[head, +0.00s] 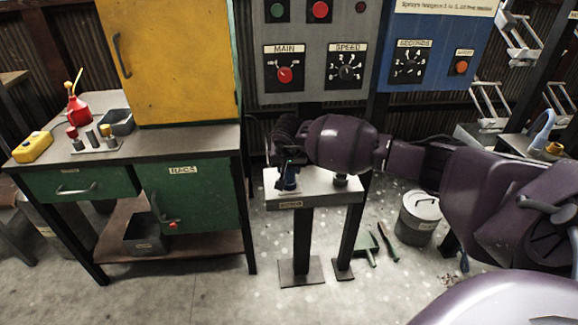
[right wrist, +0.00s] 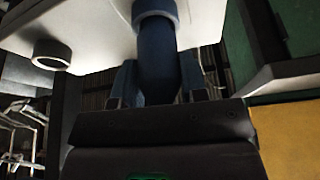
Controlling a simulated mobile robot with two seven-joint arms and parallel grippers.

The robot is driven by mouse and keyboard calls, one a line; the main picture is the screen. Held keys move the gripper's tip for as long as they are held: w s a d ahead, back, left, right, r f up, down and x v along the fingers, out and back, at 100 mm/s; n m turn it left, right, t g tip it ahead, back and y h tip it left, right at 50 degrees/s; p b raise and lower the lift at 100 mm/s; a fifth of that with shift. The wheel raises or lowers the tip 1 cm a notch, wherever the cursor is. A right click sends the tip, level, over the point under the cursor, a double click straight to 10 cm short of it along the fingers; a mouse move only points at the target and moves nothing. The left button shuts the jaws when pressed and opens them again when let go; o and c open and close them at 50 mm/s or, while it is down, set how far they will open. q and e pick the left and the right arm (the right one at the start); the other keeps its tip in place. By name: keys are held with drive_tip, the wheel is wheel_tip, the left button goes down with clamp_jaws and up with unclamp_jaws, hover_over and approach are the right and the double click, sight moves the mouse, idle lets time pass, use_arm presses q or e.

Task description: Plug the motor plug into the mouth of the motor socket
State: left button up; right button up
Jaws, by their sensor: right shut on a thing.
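The blue motor plug (head: 290,181) is held upright in my right gripper (head: 287,168), over the left part of a pale box on a post. In the right wrist view the fingers of my right gripper (right wrist: 158,82) are shut on both sides of the blue plug (right wrist: 157,48). The plug's far end meets a round grey collar (right wrist: 154,9) on the box, the motor socket. I cannot tell how deep the plug sits in it. My left gripper is not in view.
The box (head: 318,190) has a second collar (right wrist: 50,54) to one side. A control panel (head: 315,50) stands behind. A workbench (head: 185,143) with a yellow cabinet (head: 175,60) is at left.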

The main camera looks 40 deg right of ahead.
drive_tip(key=shift+f, duration=0.6)
idle(0.7)
drive_tip(key=o, duration=0.6)
drive_tip(key=shift+o, duration=0.3)
drive_tip(key=o, duration=0.5)
